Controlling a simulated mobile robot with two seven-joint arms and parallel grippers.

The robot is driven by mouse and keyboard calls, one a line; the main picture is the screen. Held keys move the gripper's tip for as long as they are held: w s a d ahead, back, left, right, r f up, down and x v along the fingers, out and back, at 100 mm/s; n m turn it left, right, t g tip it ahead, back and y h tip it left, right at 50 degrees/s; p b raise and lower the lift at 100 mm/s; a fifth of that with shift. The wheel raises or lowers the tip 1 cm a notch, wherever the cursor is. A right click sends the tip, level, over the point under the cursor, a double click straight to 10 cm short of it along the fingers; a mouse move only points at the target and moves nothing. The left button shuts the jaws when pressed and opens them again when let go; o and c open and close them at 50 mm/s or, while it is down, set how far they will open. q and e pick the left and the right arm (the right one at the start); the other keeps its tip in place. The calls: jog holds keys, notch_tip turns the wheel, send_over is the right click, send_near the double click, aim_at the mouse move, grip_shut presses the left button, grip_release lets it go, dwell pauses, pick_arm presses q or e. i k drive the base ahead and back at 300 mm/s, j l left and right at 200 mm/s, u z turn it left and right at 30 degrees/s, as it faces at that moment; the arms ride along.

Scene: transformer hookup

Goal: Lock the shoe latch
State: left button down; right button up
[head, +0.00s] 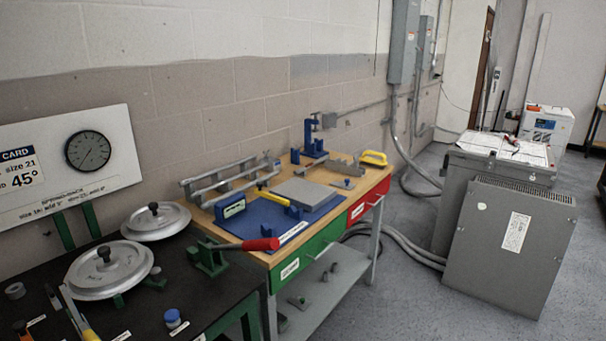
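Neither of my grippers is in view. A round silver disc with a black knob (110,275), perhaps a shoe, lies on the dark bench at the lower left. A second similar disc (155,221) sits behind it. To their right stands a green bracket (209,258) with a lever ending in a red handle (261,244). The lever lies nearly level and points right, past the bench edge. I cannot tell which part is the shoe latch, or whether it is locked.
A wooden-topped workbench (225,219) with a blue mat (262,224) stands right of the dark bench (205,305). A blue-capped jar (172,318) sits near the front. A dial board (30,205) stands behind.

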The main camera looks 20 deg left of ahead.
aim_at(56, 304)
jog(key=k+j, duration=0.15)
jog(key=j, duration=0.25)
jog(key=k+j, duration=0.1)
jog(key=j, duration=0.3)
jog(key=k+j, duration=0.15)
jog(key=j, duration=0.2)
jog(key=k+j, duration=0.1)
jog(key=j, duration=0.3)
jog(key=k+j, duration=0.15)
jog(key=j, duration=0.25)
jog(key=k+j, duration=0.1)
jog(key=j, duration=0.3)
jog(key=k+j, duration=0.15)
jog(key=j, duration=0.2)
jog(key=k+j, duration=0.15)
jog(key=j, duration=0.25)
